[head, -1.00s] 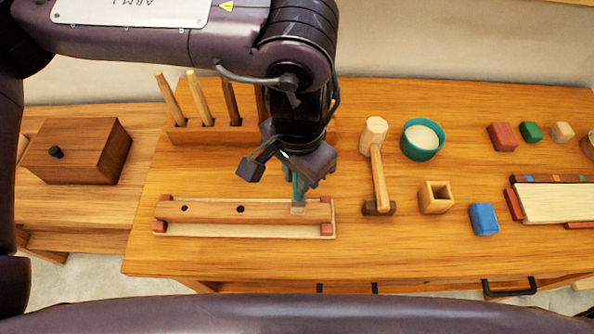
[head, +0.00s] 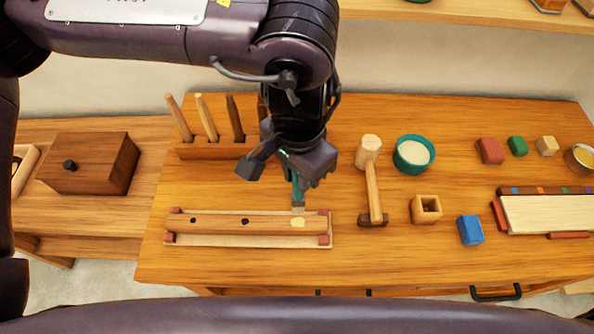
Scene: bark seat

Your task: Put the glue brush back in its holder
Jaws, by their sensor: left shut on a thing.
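The glue brush (head: 299,197) has a teal handle and a pale tip pointing down. My left gripper (head: 286,172) is shut on its handle, partly hiding it, above the right end of a wooden bar. The tip is just behind a pale glue patch (head: 298,222) on the bar; I cannot tell whether it touches. A small square wooden cup with an open top (head: 426,209), which looks like the brush holder, stands to the right and seems empty. My right gripper is not in view.
The bar (head: 205,223) lies on a pale board with red corner blocks. A mallet (head: 373,185) stands between brush and cup. A teal glue pot (head: 413,154) is behind the cup, a blue block (head: 470,230) to its right. A tool rack (head: 205,149) stands behind the bar.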

